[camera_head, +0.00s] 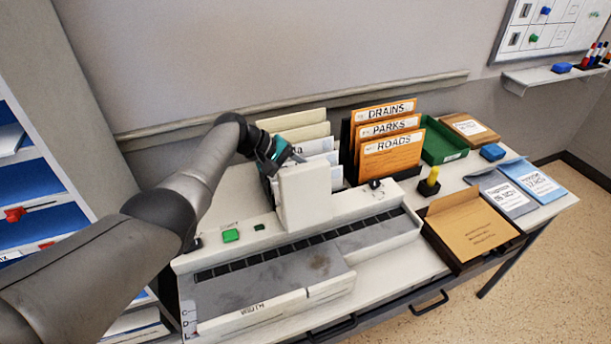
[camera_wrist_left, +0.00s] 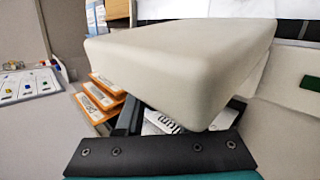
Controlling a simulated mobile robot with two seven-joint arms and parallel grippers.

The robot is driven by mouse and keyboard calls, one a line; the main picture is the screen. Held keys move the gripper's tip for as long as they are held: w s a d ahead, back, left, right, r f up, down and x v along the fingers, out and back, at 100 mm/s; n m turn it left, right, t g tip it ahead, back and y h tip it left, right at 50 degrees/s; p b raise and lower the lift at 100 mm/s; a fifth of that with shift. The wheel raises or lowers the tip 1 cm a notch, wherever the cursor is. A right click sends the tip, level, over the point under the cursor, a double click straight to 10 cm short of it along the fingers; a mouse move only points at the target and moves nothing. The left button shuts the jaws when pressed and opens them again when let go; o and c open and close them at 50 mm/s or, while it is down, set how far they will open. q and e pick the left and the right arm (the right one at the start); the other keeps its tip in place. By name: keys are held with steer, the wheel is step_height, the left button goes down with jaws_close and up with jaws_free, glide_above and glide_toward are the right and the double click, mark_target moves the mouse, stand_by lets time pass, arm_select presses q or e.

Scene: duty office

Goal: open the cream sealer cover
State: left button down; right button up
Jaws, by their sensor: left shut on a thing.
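The cream sealer (camera_head: 250,306) is a long machine on the table with a dark slotted strip along its top. Its cover (camera_head: 306,197) shows as a cream block standing up from the back of the machine, tipped up rather than flat. My left gripper (camera_head: 283,156) is at the top left of this block, shut on its upper edge. In the left wrist view, the cover (camera_wrist_left: 185,65) fills the upper middle, close beyond the dark gripper mount; the fingertips are largely hidden there. My right gripper is not in view.
Orange folders (camera_head: 392,150) and pale folders (camera_head: 296,125) stand right behind the cover. A green tray (camera_head: 446,142), an open brown box (camera_head: 470,228) and a yellow-handled stamp (camera_head: 429,182) are to the right. A shelf unit (camera_head: 60,80) stands at the left.

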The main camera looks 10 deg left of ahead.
arm_select(q)
steer(key=shift+w+a+f, duration=0.15)
steer(key=shift+w+f, duration=0.05)
steer(key=shift+w, duration=0.05)
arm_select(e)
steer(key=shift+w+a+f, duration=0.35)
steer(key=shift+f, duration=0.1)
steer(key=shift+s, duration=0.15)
arm_select(q)
steer(key=c, duration=0.5)
jaws_free()
steer(key=shift+c, duration=0.2)
steer(key=p+v, duration=0.2)
steer(key=v, duration=1.3)
steer(key=shift+w+a+p, duration=0.2)
steer(key=shift+a+p, duration=0.05)
steer(key=shift+p, duration=0.15)
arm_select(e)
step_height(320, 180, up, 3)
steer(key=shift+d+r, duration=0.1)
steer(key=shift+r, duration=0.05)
